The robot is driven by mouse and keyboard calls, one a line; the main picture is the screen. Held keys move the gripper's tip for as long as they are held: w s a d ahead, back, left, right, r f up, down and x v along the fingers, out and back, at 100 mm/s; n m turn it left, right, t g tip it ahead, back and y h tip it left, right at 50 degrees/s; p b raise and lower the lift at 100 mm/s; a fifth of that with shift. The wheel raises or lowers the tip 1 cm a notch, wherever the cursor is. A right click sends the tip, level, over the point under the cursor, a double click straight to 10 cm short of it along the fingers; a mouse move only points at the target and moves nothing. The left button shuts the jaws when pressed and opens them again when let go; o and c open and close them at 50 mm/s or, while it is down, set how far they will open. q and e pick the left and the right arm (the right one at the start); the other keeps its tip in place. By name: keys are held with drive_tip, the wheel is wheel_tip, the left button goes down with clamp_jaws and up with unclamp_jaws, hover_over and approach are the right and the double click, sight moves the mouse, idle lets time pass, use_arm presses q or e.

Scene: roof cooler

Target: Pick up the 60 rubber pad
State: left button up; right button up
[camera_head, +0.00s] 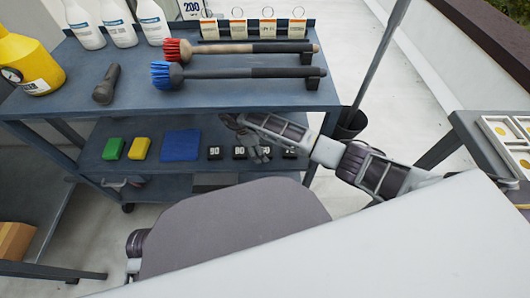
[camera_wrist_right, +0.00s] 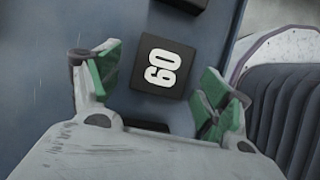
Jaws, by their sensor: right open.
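The 60 rubber pad (camera_wrist_right: 165,68) is a small black block with a white "60" on top, lying on a dark blue-grey surface. In the right wrist view it lies between the green-padded fingers of my right gripper (camera_wrist_right: 163,82), with a gap on each side. The right gripper is open and empty. In the head view my right gripper (camera_head: 250,140) reaches in from the right over the middle shelf and partly covers the row of black pads there. I cannot tell which of those is the 60 pad. My left gripper is not in view.
On the middle shelf (camera_head: 160,190) are the 90 pad (camera_head: 215,153), the 80 pad (camera_head: 239,153), a blue cloth (camera_head: 181,145), and yellow (camera_head: 140,148) and green (camera_head: 114,148) blocks. The top shelf (camera_head: 215,98) above holds brushes and bottles. A pole in a dark holder (camera_head: 350,122) stands at right.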

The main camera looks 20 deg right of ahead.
drive_tip(key=c, duration=1.2)
drive_tip(key=shift+o, duration=0.2)
drive_tip(key=shift+r, duration=0.15)
drive_tip(key=shift+r+p, duration=0.3)
drive_tip(key=shift+r, duration=0.4)
drive_tip(key=s, duration=0.2)
drive_tip(key=s+a+p, duration=0.1)
drive_tip(key=s, duration=0.1)
drive_tip(key=s+a+p, duration=0.1)
drive_tip(key=s, duration=0.1)
drive_tip(key=shift+s, duration=0.35)
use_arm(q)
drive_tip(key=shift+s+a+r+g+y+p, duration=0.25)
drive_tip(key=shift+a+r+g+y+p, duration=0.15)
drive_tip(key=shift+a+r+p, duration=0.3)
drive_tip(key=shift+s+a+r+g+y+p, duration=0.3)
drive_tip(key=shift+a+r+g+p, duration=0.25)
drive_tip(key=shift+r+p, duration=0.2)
use_arm(e)
drive_tip(key=s+a, duration=0.3)
drive_tip(key=s, duration=0.7)
drive_tip(key=shift+s, duration=0.3)
drive_tip(key=shift+f, duration=0.1)
